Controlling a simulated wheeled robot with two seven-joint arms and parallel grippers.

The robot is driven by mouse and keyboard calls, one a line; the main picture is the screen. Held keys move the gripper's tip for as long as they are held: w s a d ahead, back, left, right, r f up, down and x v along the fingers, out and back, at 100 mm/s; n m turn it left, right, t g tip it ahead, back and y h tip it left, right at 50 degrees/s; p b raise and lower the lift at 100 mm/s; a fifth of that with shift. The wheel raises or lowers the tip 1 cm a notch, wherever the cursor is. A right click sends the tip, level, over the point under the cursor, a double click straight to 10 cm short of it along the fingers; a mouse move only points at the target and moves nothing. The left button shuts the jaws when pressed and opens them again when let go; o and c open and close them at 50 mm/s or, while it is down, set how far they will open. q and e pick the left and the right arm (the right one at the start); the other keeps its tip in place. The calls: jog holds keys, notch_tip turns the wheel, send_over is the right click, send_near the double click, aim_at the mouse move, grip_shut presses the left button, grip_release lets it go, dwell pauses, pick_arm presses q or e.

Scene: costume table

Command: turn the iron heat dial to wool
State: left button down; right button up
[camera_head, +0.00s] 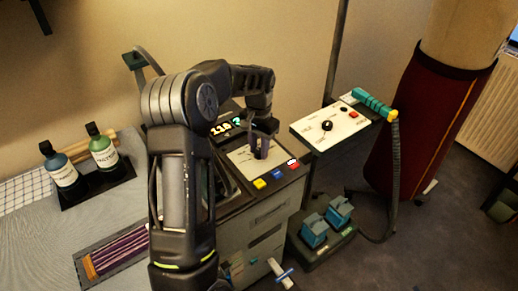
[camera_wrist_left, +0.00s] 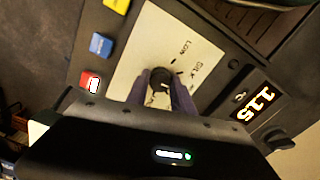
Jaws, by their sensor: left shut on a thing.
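The heat dial (camera_wrist_left: 160,82) is a dark round knob on a white plate (camera_wrist_left: 146,45) with the words LOW and SILK beside it in the left wrist view. No wool label is readable. The plate also shows in the head view (camera_head: 241,160), on top of a grey unit. My left gripper (camera_wrist_left: 160,92) is shut on the dial, one finger on each side of it. In the head view my left gripper (camera_head: 263,145) reaches down onto the plate and hides the dial. A lit display (camera_wrist_left: 260,102) near the plate reads 115. My right gripper is not in view.
Yellow (camera_head: 260,184), blue (camera_head: 277,175) and red-and-white (camera_head: 292,162) buttons line the unit's front edge. A second white panel (camera_head: 312,128) with a black knob and a teal handle (camera_head: 372,103) stands to the right. Two bottles (camera_head: 103,150) stand at left.

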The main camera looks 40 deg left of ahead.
aim_at(259, 150)
pick_arm(q)
jog(key=shift+m, duration=0.5)
jog(key=c, duration=1.1)
grip_release()
notch_tip(259, 150, up, 8)
jog(key=shift+f+b, duration=0.1)
jog(key=shift+b, duration=0.45)
